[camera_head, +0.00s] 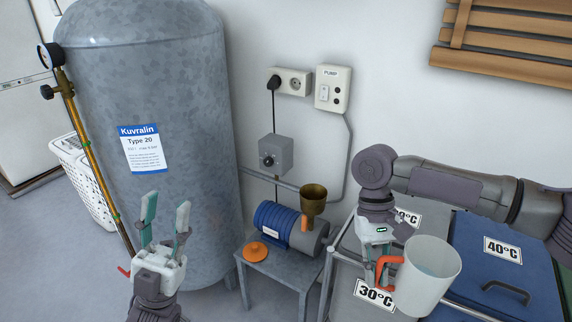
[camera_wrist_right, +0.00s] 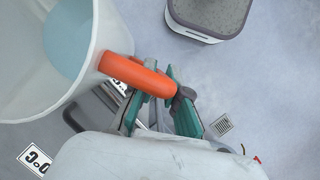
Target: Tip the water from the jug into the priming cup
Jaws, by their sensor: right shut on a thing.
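The jug (camera_head: 428,279) is a white translucent vessel with an orange handle, held above the laundry bins at the right. My right gripper (camera_head: 378,277) is shut on its orange handle. In the right wrist view the jug (camera_wrist_right: 108,35) shows pale blue water inside, and the gripper (camera_wrist_right: 155,95) grips the handle. The jug looks about upright. The priming cup (camera_head: 313,197) is a brass funnel-like cup on top of the blue pump (camera_head: 275,222), to the left of the jug and apart from it. My left gripper (camera_head: 164,220) is open and empty in front of the tank.
A large grey tank (camera_head: 190,110) stands at the left behind my left gripper. An orange cap (camera_head: 257,252) lies on the small pump table (camera_head: 278,272). Bins with 30, 40 and other °C labels, one with a blue lid (camera_head: 480,258), fill the right. A wall pipe runs behind the cup.

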